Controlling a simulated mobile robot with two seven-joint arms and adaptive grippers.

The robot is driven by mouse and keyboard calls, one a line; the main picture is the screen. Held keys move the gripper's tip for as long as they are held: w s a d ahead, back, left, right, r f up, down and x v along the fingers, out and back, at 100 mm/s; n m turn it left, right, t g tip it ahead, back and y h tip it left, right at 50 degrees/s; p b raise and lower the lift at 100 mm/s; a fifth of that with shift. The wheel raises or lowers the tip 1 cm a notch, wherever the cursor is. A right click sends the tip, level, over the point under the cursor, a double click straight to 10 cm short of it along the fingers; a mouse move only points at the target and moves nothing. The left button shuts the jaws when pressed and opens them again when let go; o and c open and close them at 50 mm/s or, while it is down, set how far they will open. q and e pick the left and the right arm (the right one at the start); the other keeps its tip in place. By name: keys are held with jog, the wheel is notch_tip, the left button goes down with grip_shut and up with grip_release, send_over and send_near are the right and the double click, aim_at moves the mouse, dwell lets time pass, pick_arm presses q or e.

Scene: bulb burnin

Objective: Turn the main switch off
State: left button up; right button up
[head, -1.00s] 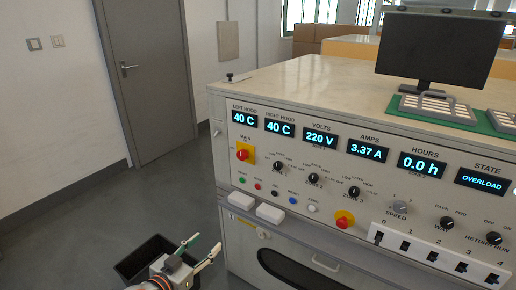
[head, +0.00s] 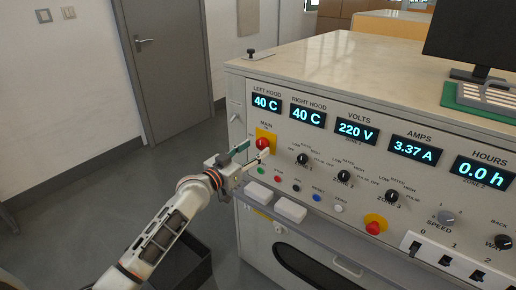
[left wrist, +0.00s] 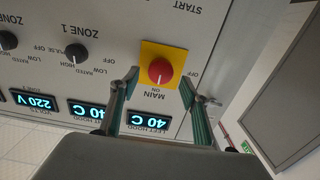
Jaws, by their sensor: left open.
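The main switch (head: 263,143) is a red rotary knob on a yellow plate at the left end of the cabinet's front panel. It also shows in the left wrist view (left wrist: 161,69), upside down, with ON and OFF marked around it. A pale mark on the knob appears to point toward ON. My left gripper (head: 254,152) is open and empty just in front of the switch. In the left wrist view its two fingers (left wrist: 159,79) stand on either side of the knob, apparently not touching it. My right gripper is out of view.
The panel displays (head: 357,131) show 40 C, 220 V and 3.37 A. Zone knobs (head: 344,176), small buttons and a red button on yellow (head: 375,223) lie to the right. White blocks (head: 290,209) sit on the ledge below. A dark bin (head: 190,262) stands on the floor.

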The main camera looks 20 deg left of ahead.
aim_at(263, 144)
pick_arm(q)
jog(key=shift+x, duration=1.15)
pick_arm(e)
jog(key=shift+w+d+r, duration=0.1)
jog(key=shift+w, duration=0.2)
pick_arm(q)
jog(key=c, duration=1.1)
